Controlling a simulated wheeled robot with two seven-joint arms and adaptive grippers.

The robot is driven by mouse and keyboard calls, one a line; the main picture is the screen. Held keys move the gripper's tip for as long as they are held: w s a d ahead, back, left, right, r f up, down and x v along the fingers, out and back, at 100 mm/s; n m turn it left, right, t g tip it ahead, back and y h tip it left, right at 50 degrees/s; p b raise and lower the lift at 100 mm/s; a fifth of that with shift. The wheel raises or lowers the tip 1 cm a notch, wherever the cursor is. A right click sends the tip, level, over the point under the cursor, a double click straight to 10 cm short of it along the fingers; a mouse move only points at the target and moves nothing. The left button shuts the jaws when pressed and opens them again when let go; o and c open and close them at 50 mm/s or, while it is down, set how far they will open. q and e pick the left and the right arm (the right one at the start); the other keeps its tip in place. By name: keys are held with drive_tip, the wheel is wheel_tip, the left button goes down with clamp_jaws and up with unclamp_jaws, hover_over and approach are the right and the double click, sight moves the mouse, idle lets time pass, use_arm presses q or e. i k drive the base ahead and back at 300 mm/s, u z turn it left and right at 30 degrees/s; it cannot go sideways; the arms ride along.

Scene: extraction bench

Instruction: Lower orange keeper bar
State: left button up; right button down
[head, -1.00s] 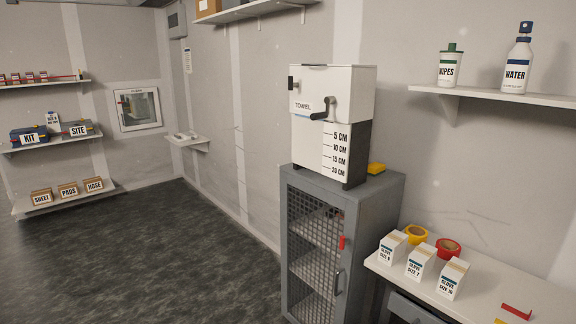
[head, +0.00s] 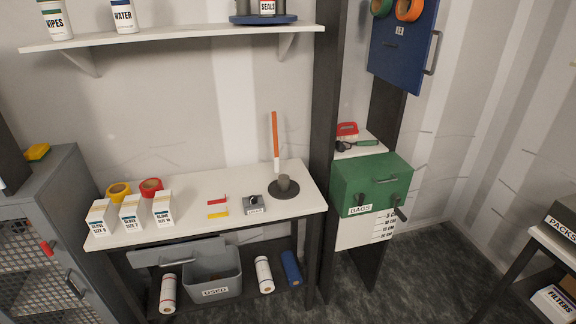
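An orange bar (head: 275,134) stands upright above the right part of the white bench, its lower end pale. It rises just behind a dark round base (head: 284,194) with a short grey cylinder (head: 284,182) on it. I cannot tell how the bar joins the base or the bench. Neither of my grippers is in view.
The white bench (head: 236,190) also carries glove boxes (head: 131,212), tape rolls (head: 151,187) and a small dark device (head: 253,203). A grey drawer front (head: 180,252) sticks out below. A green BAGS box (head: 371,181) with a crank stands to the right. A shelf (head: 180,37) hangs above.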

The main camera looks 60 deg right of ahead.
sight(276, 148)
drive_tip(key=z, duration=1.8)
drive_tip(key=k, duration=0.15)
drive_tip(key=u, duration=0.2)
